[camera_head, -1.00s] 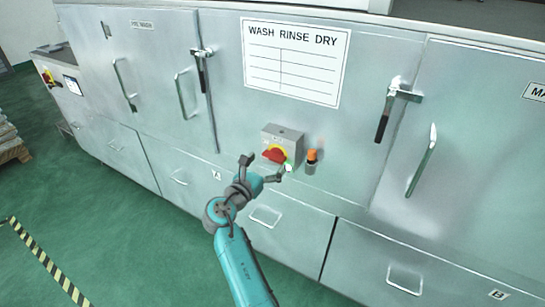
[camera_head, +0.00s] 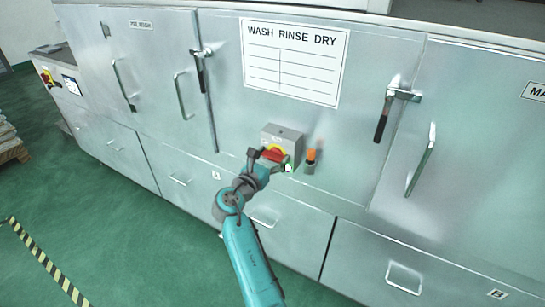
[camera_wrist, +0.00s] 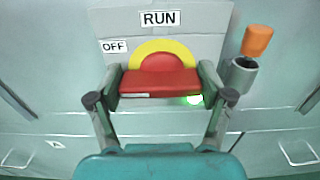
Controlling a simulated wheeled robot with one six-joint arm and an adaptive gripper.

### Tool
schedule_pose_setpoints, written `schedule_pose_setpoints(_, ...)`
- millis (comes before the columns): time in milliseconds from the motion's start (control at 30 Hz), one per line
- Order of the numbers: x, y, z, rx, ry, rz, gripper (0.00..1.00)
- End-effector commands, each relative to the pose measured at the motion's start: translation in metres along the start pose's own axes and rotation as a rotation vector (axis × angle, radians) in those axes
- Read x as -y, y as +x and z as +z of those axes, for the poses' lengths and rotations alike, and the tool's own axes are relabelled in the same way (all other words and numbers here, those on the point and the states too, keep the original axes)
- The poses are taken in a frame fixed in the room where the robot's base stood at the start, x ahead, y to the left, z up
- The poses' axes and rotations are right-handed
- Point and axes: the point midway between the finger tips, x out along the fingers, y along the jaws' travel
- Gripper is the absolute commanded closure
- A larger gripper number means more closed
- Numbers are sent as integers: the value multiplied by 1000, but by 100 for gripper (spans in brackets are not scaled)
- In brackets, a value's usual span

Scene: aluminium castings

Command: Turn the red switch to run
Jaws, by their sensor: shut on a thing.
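The red switch (camera_wrist: 160,82) sits on a yellow disc on a grey box (camera_head: 284,135) on the machine front. In the wrist view its handle lies level across the disc. Above it is the RUN label (camera_wrist: 160,18), and to the upper left the OFF label (camera_wrist: 114,46). A white mark shows at the handle's lower left edge. My gripper (camera_wrist: 160,84) is shut on the switch handle, one finger at each end; it also shows in the head view (camera_head: 268,158). The front of the handle is partly hidden there by the fingers.
An orange-topped cylinder (camera_head: 310,158) stands out just right of the box, close to my right finger. A green light (camera_wrist: 192,100) glows below the switch. Door handles and latches (camera_head: 392,108) project from the machine.

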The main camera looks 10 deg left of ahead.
Motion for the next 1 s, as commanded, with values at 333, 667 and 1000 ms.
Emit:
schedule_pose_setpoints(333,1,0,0,0,93,-1,56)
schedule_pose_setpoints(667,2,0,1,0,364,-1,56)
schedule_pose_setpoints(1000,3,0,1,0,688,-1,56)
